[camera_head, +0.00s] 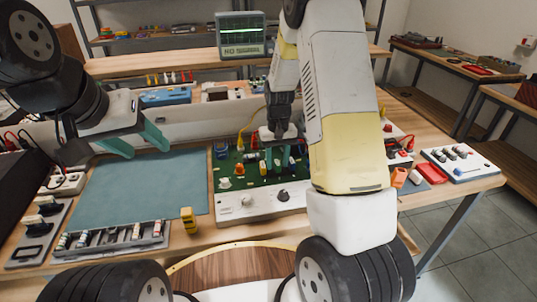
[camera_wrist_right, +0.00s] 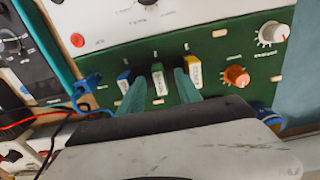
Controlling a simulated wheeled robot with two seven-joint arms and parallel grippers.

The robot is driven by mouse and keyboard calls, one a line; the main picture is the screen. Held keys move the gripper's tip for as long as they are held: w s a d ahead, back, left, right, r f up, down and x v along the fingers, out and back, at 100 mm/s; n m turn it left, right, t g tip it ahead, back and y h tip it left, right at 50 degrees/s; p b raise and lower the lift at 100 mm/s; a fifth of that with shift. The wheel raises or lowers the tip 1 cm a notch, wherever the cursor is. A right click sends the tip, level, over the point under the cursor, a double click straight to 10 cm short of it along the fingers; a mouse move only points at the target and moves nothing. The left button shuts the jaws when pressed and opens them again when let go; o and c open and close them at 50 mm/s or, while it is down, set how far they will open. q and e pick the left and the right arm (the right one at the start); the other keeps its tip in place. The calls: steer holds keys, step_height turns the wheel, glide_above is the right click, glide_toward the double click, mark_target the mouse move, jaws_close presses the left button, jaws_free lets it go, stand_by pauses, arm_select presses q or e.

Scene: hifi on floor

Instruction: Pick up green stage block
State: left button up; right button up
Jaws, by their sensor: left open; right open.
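In the right wrist view the green stage block (camera_wrist_right: 158,78) stands upright on the green board (camera_wrist_right: 105,58), between a blue block (camera_wrist_right: 125,82) and a yellow block (camera_wrist_right: 195,69). My right gripper (camera_wrist_right: 160,92) is open, with one teal finger on each side of the green block. Whether the fingers touch it I cannot tell. In the head view my right gripper (camera_head: 278,160) points down over the board, and I cannot pick out the green block there. My left gripper (camera_head: 138,144) is open and empty above the teal mat (camera_head: 140,190).
The neighbouring blocks stand close to my right fingers. An orange knob (camera_wrist_right: 236,76) and a white knob (camera_wrist_right: 273,34) rise from the board. A yellow device (camera_head: 188,220) stands near the table's front edge. A parts tray (camera_head: 110,240) lies front left. The mat is mostly clear.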

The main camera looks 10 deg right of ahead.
steer(key=shift+f, duration=0.65)
jaws_close()
steer(key=shift+r, duration=0.8)
step_height(320, 180, up, 2)
steer(key=shift+r, duration=0.15)
steer(key=s, duration=0.5)
steer(key=s+d, duration=0.1)
steer(key=s, duration=0.4)
steer(key=s+r, duration=0.1)
steer(key=s, duration=0.5)
steer(key=shift+d, duration=0.3)
